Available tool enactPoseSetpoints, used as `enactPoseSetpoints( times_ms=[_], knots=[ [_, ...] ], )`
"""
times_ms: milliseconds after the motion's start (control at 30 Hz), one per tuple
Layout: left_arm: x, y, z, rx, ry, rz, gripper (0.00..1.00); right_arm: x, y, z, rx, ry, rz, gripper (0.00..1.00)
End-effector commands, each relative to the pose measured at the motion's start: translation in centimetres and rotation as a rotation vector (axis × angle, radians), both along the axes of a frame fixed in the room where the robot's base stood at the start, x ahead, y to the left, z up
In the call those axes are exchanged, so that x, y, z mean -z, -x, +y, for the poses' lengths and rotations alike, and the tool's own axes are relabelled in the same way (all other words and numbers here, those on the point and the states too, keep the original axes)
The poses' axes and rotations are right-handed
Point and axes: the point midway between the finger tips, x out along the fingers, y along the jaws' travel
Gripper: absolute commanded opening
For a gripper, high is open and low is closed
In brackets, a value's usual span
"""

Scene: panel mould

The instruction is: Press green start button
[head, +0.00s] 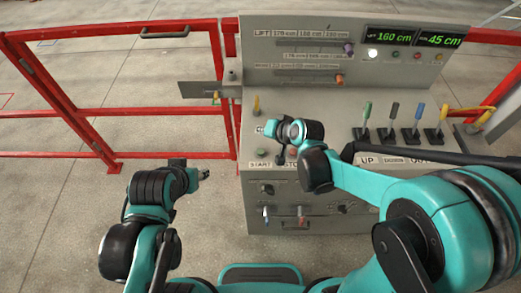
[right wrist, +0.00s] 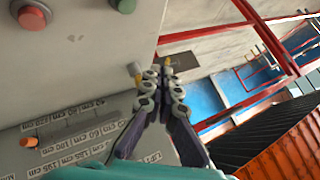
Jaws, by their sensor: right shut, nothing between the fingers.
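The green start button (head: 261,152) is on the grey control panel (head: 259,187), above the START label. It also shows at the top edge of the right wrist view (right wrist: 124,5). The red stop button (head: 292,152) is to its right, and it shows at the upper left of the right wrist view (right wrist: 32,17). My right gripper (head: 270,128) is above the green button in the head view, apart from it. In the right wrist view the fingers (right wrist: 165,66) are together and empty. My left gripper (head: 205,174) is left of the panel, too small to read.
Several coloured levers (head: 391,113) stand to the right. The upright panel has sliders and green displays (head: 393,37). Red railings (head: 110,85) run behind. The floor at the left is clear.

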Motion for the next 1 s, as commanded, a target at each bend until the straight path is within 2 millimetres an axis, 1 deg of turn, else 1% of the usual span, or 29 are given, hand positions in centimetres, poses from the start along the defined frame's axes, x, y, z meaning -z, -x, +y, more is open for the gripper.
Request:
enactPoseSetpoints(
  times_ms=[167, 267, 700, 833, 1000],
  knots=[
    [0.7, 0.0, 0.0, 0.0, 0.0, 0.0, 0.4, 0.9, 0.0, 0.0, 0.0, 0.0, 0.0, 0.0],
    [1.6, 0.0, 0.0, 0.0, 0.0, 0.0, 0.4, 1.9, 0.0, 0.0, 0.001, 0.001, 0.0, 0.0],
    [6.7, 0.0, 0.0, 0.0, 0.0, 0.0, 0.4, 7.9, 0.0, 0.0, 0.001, 0.001, 0.0, 0.0],
    [7.4, 0.0, 0.0, 0.0, 0.0, 0.0, 0.4, 8.7, 0.0, 0.0, 0.001, 0.001, 0.0, 0.0],
    [7.4, 0.0, 0.0, 0.0, 0.0, 0.0, 0.4, 8.7, 0.0, 0.0, 0.001, 0.001, 0.0, 0.0]
  ],
)
